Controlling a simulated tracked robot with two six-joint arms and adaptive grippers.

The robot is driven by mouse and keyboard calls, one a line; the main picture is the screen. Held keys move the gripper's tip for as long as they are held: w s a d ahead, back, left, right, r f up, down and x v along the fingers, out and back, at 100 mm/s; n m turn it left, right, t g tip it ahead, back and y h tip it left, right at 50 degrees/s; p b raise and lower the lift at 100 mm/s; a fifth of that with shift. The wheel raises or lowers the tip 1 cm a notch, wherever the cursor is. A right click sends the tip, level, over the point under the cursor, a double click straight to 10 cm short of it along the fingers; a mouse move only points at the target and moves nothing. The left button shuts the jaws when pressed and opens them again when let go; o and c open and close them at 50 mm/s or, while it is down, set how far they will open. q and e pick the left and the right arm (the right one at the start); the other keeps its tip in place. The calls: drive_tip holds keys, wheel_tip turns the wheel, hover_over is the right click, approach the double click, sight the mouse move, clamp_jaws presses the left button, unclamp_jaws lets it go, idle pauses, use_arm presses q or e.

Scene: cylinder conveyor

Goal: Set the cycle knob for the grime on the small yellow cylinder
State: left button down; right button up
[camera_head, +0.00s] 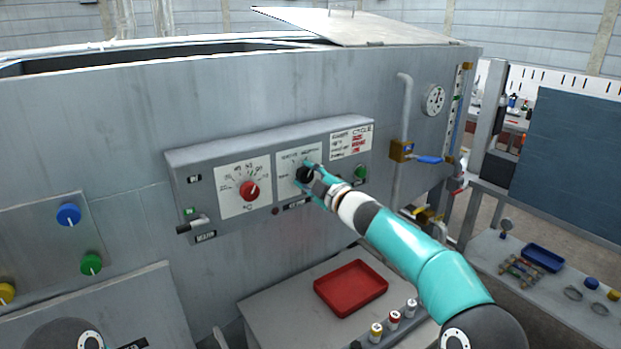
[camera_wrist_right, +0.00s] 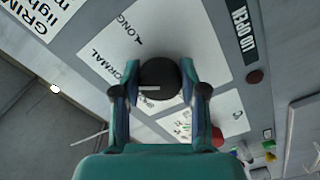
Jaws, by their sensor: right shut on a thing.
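The black cycle knob (camera_head: 305,174) sits on a white dial plate (camera_head: 285,160) on the grey control box. My right gripper (camera_head: 309,175) is shut on this knob. In the right wrist view the knob (camera_wrist_right: 160,78) is between the two fingers of the gripper (camera_wrist_right: 160,92). A short white mark on it points left in that picture; LONG and NORMAL are printed on the plate (camera_wrist_right: 185,30) nearby. A small cylinder with a yellow band (camera_head: 376,332) stands in a row at the bottom; its grime is too small to tell. My left gripper is out of view.
A red knob (camera_head: 250,191) on a numbered dial is left of the black one. A CYCLE chart (camera_head: 350,145) is on the right of the box. A red tray (camera_head: 351,288) lies below.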

drive_tip(key=n+b, duration=0.1)
drive_tip(key=n, duration=0.5)
drive_tip(key=shift+n, duration=0.3)
drive_tip(key=n+b, duration=0.1)
drive_tip(key=n, duration=0.4)
drive_tip(key=shift+f, duration=0.15)
drive_tip(key=shift+n, duration=0.3)
drive_tip(key=shift+a+f, duration=0.1)
drive_tip(key=shift+f, duration=0.05)
drive_tip(key=o, duration=1.2)
drive_tip(key=shift+c, duration=0.2)
drive_tip(key=shift+r, duration=0.25)
